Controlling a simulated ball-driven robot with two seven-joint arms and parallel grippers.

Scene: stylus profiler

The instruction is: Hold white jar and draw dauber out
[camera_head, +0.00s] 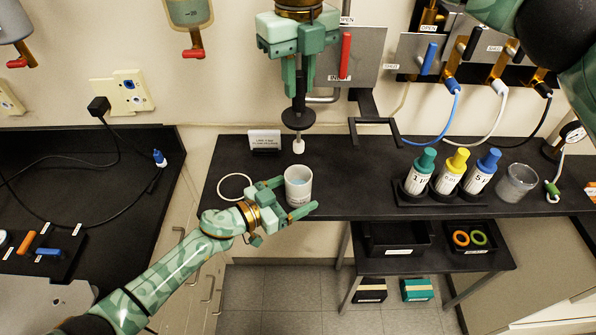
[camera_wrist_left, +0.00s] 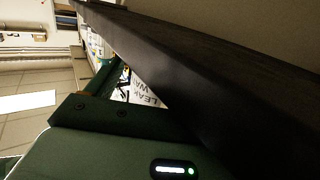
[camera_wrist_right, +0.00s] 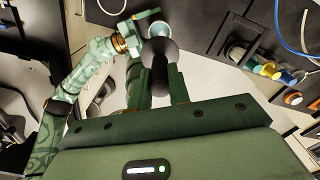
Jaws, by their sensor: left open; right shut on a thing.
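The white jar (camera_head: 298,190) stands upright near the front edge of the dark bench, with pale blue contents. My left gripper (camera_head: 293,197) is open, its fingers on either side of the jar; contact cannot be told. The dauber (camera_head: 298,118) has a dark handle, a round dark disc and a pale tip. My right gripper (camera_head: 301,92) is shut on its handle and holds it upright above the jar, the tip clear of the rim. In the right wrist view the dauber's disc (camera_wrist_right: 160,52) partly covers the jar (camera_wrist_right: 160,30).
A white ring (camera_head: 234,187) lies left of the jar, and a small sign (camera_head: 265,141) stands behind. To the right are a rack of capped bottles (camera_head: 447,172), a clear cup (camera_head: 516,183) and a dark bracket (camera_head: 372,125). A lower shelf (camera_head: 440,262) holds bins.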

